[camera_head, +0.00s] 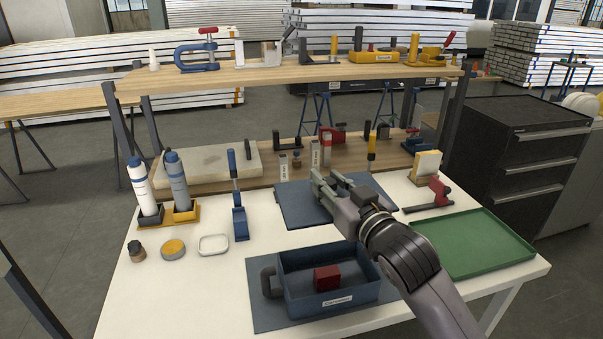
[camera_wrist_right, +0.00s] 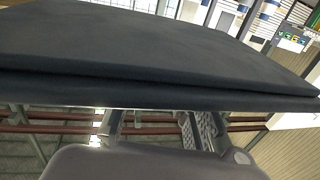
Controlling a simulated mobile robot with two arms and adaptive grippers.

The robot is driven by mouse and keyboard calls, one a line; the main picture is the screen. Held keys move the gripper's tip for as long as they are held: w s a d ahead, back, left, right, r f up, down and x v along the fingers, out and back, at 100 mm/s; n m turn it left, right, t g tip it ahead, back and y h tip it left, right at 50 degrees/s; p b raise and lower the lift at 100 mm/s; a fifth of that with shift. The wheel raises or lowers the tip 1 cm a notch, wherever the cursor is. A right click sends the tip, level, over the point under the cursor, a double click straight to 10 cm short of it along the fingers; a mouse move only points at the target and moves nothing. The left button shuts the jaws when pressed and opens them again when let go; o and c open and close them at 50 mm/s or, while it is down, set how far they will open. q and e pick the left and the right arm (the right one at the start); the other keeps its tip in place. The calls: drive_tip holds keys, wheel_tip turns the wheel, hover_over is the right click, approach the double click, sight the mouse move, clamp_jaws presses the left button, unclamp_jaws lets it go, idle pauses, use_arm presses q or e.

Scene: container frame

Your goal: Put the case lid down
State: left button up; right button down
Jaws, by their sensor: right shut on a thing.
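The dark blue case lid (camera_head: 291,209) is a flat panel behind the case in the head view, over the white table. My right gripper (camera_head: 322,186) is shut on it, and the forearm covers part of its right side. In the right wrist view the lid (camera_wrist_right: 150,50) fills the upper half as a dark slab, with the fingers (camera_wrist_right: 165,128) at its near edge. Whether the lid touches the table is unclear. The open blue case (camera_head: 290,284) stands in front with a red block (camera_head: 327,277) inside. My left gripper is out of view.
A dark mat (camera_head: 262,318) lies under the case. A green tray (camera_head: 480,243) is at the right, near a red clamp (camera_head: 438,192). Bottles (camera_head: 178,180), a blue tool (camera_head: 239,222) and small containers (camera_head: 213,244) stand at the left. A wooden shelf (camera_head: 280,74) spans the back.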

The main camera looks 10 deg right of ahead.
drive_tip(key=s+d+f+m+h, duration=0.1)
drive_tip(key=s+f+h, duration=0.1)
drive_tip(key=s+f, duration=0.8)
drive_tip(key=s+d+f+m+h, duration=0.1)
drive_tip(key=s+f+m+h, duration=0.1)
drive_tip(key=s+f, duration=0.75)
drive_tip(key=w+r+n+y, duration=0.1)
drive_tip(key=w+r, duration=0.5)
drive_tip(key=w+a+r+n+y, duration=0.1)
drive_tip(key=w+r, duration=0.5)
drive_tip(key=w, duration=0.1)
drive_tip(key=w+a+r+n+y, duration=0.1)
drive_tip(key=w+r+y, duration=0.1)
drive_tip(key=w+r, duration=0.4)
drive_tip(key=shift+w+r, duration=0.15)
drive_tip(key=shift+r, duration=0.45)
drive_tip(key=shift+w+r, duration=0.1)
drive_tip(key=shift+r, duration=0.25)
drive_tip(key=shift+f, duration=0.1)
